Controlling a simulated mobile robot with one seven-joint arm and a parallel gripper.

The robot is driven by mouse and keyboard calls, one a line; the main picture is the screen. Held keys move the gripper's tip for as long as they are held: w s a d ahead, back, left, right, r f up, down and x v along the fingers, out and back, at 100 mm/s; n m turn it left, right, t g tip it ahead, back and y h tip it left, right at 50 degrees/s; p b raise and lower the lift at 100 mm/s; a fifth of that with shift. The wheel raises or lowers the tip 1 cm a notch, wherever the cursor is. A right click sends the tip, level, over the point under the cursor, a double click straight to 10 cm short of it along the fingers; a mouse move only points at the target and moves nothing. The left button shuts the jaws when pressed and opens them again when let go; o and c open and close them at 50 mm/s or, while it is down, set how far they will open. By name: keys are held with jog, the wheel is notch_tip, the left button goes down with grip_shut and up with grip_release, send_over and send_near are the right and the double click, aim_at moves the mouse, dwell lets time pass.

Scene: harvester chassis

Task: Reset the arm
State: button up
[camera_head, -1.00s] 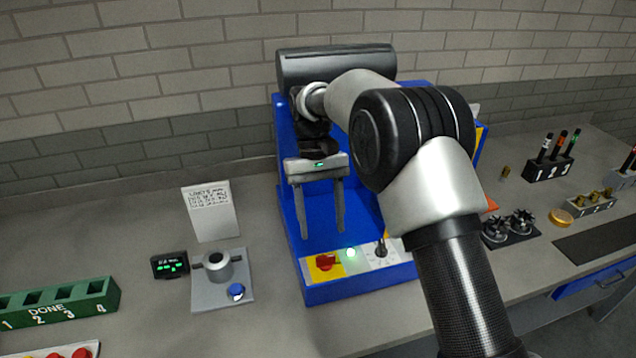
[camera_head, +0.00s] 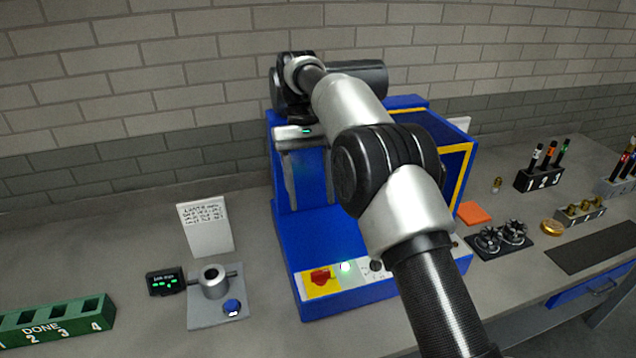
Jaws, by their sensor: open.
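My gripper (camera_head: 308,192) hangs at the left part of the blue machine (camera_head: 290,255), its fingers pointing down. The two fingers are apart with nothing seen between them. My arm comes up from the lower right and crosses in front of the machine, hiding part of its opening and front panel.
The machine's front panel has a red knob on yellow (camera_head: 321,280). To its left are a grey fixture with a blue button (camera_head: 216,312), a small display (camera_head: 166,281), a paper sign (camera_head: 205,227) and a green DONE rack (camera_head: 58,322). An orange pad (camera_head: 473,213) and black holder (camera_head: 540,180) are right.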

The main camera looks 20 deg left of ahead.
jog(key=s+d+r+m+t+y, duration=0.1)
jog(key=s+d+r+t, duration=0.15)
jog(key=d+r, duration=0.55)
jog(key=s+d+r+m+t+y, duration=0.1)
jog(key=s+d+r+m+t, duration=0.15)
jog(key=d+r, duration=0.55)
jog(key=s+d+f+m+t, duration=0.1)
jog(key=s+d+f+t, duration=0.1)
jog(key=s+d+f, duration=0.2)
jog(key=s+d+f+m+t, duration=0.1)
jog(key=s+d+f+t, duration=0.1)
jog(key=s+d, duration=0.9)
jog(key=s+f, duration=0.1)
jog(key=s, duration=0.2)
jog(key=shift+s+f+m, duration=0.2)
jog(key=shift+f+m, duration=0.15)
jog(key=shift+f, duration=0.05)
